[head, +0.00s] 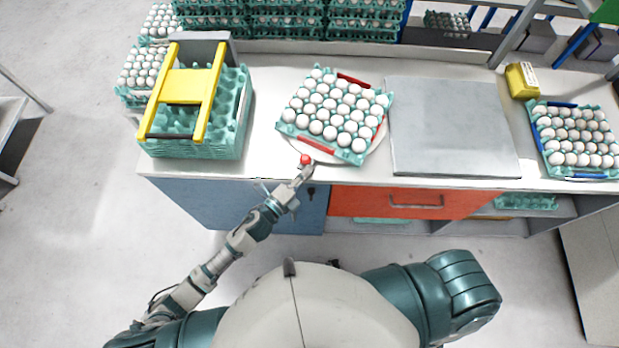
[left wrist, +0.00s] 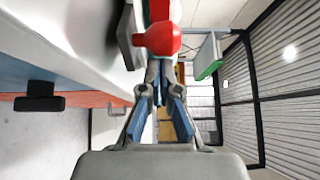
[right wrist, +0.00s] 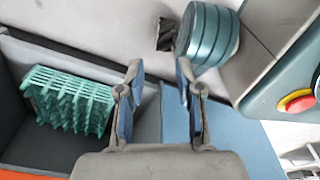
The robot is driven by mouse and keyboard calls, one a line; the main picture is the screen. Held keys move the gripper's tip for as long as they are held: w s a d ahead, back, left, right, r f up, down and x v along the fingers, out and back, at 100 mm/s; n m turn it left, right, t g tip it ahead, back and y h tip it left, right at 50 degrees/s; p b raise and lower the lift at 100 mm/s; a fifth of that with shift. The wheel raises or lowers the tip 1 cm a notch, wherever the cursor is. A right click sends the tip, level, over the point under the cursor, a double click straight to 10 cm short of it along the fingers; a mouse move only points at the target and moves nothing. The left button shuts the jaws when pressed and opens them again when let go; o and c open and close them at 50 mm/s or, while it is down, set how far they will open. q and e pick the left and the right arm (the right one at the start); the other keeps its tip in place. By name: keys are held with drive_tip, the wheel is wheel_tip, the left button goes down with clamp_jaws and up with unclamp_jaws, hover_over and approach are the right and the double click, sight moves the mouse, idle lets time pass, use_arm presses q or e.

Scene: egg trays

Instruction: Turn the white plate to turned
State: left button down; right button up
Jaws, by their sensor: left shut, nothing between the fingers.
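The round white plate (head: 376,143) lies on the worktop under a green tray of white eggs (head: 355,155), which hides most of it. The tray sits turned at an angle, with red strips at its edges. A red knob (head: 305,159) stands at the plate's front left edge; it also shows large in the left wrist view (left wrist: 158,39). My left gripper (head: 306,169) is shut and empty, right at the knob; I cannot tell whether it touches. My right gripper (right wrist: 158,68) is open and empty in the right wrist view, away from the plate.
A stack of empty green trays (head: 200,148) with a yellow-barred frame (head: 184,87) stands left of the plate. A grey slab (head: 450,125) lies close on the right. Another egg tray (head: 548,143) and a yellow box (head: 521,81) are farther right. Stacked egg trays line the back.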

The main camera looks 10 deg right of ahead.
use_arm(q)
drive_tip(key=shift+a, duration=0.1)
use_arm(e)
drive_tip(key=shift+w+a, duration=0.15)
drive_tip(key=shift+a, duration=0.1)
